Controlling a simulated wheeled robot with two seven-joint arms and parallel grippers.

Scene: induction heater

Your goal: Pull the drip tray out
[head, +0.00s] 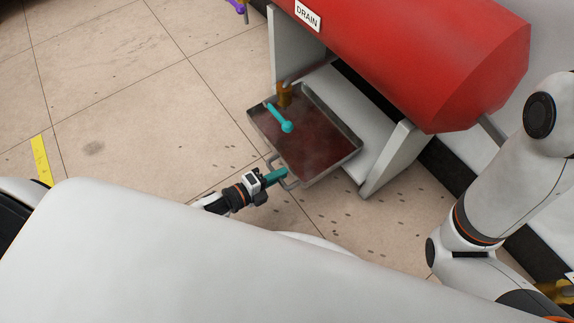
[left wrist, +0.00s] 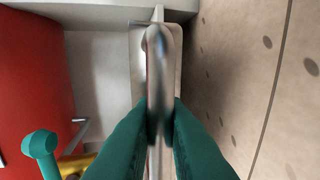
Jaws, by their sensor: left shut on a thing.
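The drip tray (head: 332,167) is a shallow metal pan with a dark red-brown, stained inside. It lies low under the red tank (head: 430,60), between two pale supports, with much of it showing in front of the tank. A metal loop handle (head: 291,184) sticks out from its near side and also shows in the left wrist view (left wrist: 158,70). My left gripper (head: 278,174) is shut on this handle, with its teal fingers (left wrist: 160,125) on both sides of the bar. My right arm shows at the right, but its gripper is not in view.
A brass valve (head: 285,95) with a teal lever (head: 277,115) hangs over the tray's far left part. The pale right support (head: 390,160) stands close beside the tray.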

